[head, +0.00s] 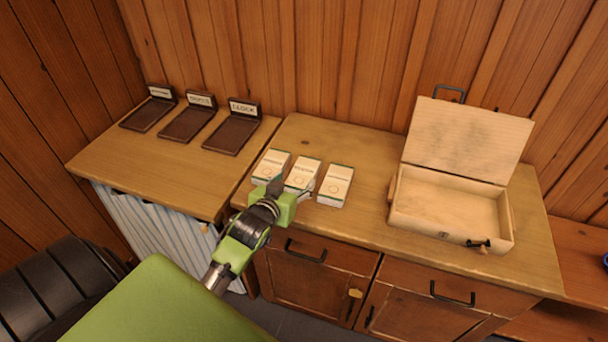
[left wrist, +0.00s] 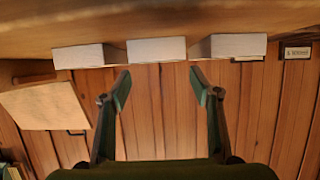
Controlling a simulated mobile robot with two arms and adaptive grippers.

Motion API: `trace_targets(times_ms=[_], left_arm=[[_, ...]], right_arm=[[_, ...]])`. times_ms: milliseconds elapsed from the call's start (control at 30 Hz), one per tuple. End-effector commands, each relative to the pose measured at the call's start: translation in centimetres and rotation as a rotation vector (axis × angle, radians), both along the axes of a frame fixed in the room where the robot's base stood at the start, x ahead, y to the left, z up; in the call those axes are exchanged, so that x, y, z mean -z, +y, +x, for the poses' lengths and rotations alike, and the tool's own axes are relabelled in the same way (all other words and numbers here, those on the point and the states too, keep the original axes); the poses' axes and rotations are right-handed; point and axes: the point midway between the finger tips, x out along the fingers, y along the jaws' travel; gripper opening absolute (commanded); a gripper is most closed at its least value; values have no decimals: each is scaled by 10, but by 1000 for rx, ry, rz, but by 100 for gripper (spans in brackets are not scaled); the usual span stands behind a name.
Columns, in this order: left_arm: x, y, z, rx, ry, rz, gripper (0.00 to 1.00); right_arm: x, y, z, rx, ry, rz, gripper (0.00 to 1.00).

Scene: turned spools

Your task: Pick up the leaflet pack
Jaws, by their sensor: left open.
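Three white packs with green edges and printed fronts lie in a row on the wooden counter: a left pack (head: 271,165), a middle pack (head: 302,172) and a right pack (head: 336,185). Their print is too small to read, so I cannot tell which is the leaflet pack. My left gripper (head: 289,191) is at the near side of the middle pack and covers part of it. In the left wrist view, which looks upside down, the open fingers (left wrist: 160,88) point at the middle pack (left wrist: 157,50), with nothing between them. My right gripper is not in view.
An open wooden box (head: 445,218) with its lid raised stands to the right. Three dark labelled trays (head: 187,124) sit on the left counter. Drawers and cupboard doors (head: 310,280) are below the front edge. The counter between packs and box is clear.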

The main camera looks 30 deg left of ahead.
Motion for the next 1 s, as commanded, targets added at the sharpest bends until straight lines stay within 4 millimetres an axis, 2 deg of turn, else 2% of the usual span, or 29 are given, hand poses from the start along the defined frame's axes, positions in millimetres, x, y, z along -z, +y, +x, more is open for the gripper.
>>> trace_targets(times_ms=[233, 533, 867, 1000], left_arm=[[7, 4, 16, -1, 2, 1, 57], [22, 10, 50, 1, 0, 2, 57], [26, 11, 56, 0, 1, 1, 57], [26, 11, 56, 0, 1, 1, 23]], right_arm=[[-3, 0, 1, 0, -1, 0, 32], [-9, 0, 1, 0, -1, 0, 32], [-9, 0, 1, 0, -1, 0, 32], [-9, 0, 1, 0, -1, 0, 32]])
